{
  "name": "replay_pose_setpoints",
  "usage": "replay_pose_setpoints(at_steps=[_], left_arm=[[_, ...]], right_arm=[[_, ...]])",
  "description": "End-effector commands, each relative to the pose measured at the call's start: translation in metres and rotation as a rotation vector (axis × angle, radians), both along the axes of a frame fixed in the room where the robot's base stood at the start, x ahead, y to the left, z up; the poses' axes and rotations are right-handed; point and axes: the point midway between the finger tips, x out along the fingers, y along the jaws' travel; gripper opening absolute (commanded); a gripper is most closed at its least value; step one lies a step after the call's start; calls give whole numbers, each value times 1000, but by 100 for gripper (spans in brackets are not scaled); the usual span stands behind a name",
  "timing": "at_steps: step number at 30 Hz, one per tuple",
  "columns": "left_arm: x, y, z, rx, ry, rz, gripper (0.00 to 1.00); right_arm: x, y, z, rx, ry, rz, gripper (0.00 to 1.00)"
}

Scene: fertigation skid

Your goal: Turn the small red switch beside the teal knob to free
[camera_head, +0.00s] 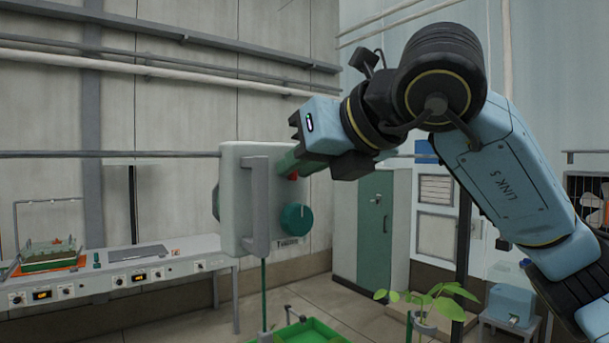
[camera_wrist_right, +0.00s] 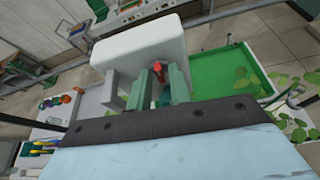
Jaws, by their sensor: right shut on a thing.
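A pale grey control box (camera_head: 236,170) stands on a thin green post left of centre in the head view. A round teal knob (camera_head: 297,220) sits low on its face. The small red switch (camera_head: 293,175) is above the knob, partly hidden by my right gripper (camera_head: 291,165). In the right wrist view the red switch (camera_wrist_right: 158,68) lies between the green fingers of my right gripper (camera_wrist_right: 160,80), which is shut on it. The switch's exact setting cannot be read. My left gripper is not in view.
A grey bracket-like handle (camera_head: 256,205) stands out from the box beside the knob. A green tray (camera_head: 312,332) lies below, with a leafy plant (camera_head: 432,302) to its right. A bench (camera_head: 130,272) with instruments runs along the left wall.

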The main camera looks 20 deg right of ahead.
Motion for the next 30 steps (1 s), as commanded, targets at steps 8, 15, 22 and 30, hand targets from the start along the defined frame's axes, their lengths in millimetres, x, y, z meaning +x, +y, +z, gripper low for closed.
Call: replay_pose_setpoints(at_steps=[8, 15, 22, 30], left_arm=[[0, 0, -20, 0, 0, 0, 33], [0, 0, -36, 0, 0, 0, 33], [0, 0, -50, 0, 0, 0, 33], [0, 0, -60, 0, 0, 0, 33]], right_arm=[[-1, 3, -2, -249, -94, 0, 0], [-2, 5, -2, -461, -172, -1, 0], [-3, 6, -3, -637, -236, -1, 0], [-2, 7, -3, -775, -284, -1, 0]])
